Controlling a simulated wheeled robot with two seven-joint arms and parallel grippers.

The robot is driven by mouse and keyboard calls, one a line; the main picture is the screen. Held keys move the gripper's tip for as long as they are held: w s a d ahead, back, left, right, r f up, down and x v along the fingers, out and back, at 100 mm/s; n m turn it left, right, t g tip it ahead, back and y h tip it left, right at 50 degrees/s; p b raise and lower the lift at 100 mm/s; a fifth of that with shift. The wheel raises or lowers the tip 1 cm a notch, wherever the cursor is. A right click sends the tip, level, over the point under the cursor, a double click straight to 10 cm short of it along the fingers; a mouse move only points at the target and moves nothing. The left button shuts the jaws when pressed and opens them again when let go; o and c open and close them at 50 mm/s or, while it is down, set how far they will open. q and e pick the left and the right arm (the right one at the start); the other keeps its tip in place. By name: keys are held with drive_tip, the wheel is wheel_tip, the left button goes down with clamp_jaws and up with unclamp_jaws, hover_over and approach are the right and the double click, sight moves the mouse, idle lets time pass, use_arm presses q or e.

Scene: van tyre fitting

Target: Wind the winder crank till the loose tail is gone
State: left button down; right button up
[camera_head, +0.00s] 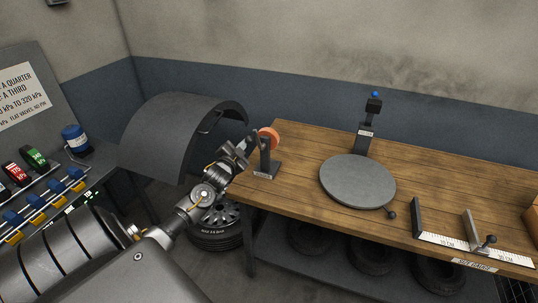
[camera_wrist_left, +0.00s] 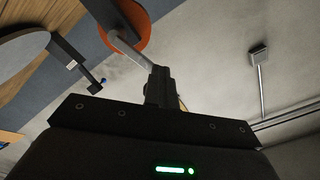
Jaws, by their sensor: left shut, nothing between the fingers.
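The winder stands at the left end of the wooden bench, with an orange reel (camera_head: 270,138) on a dark upright stand (camera_head: 266,160). In the left wrist view the orange reel (camera_wrist_left: 128,22) shows at the top, with a grey crank arm (camera_wrist_left: 130,48) slanting from it towards my fingers. My left gripper (camera_head: 248,145) is at the left side of the winder, close to the reel. In the wrist view its fingers (camera_wrist_left: 160,85) are shut at the crank arm's outer end. I cannot tell whether they touch it. I cannot make out a loose tail. My right gripper is not in view.
A round grey turntable (camera_head: 357,182) with a blue-topped post (camera_head: 372,112) behind it sits mid-bench. A size gauge (camera_head: 470,245) lies at the right. A dark curved wheel arch (camera_head: 165,135) is left of my gripper, above a wheel (camera_head: 217,225). Tyres lie under the bench.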

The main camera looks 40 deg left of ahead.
use_arm(q)
drive_tip(key=d, duration=0.1)
drive_tip(key=w+d, duration=0.1)
drive_tip(key=d, duration=0.1)
drive_tip(key=shift+w+d, duration=0.1)
drive_tip(key=shift+d, duration=0.1)
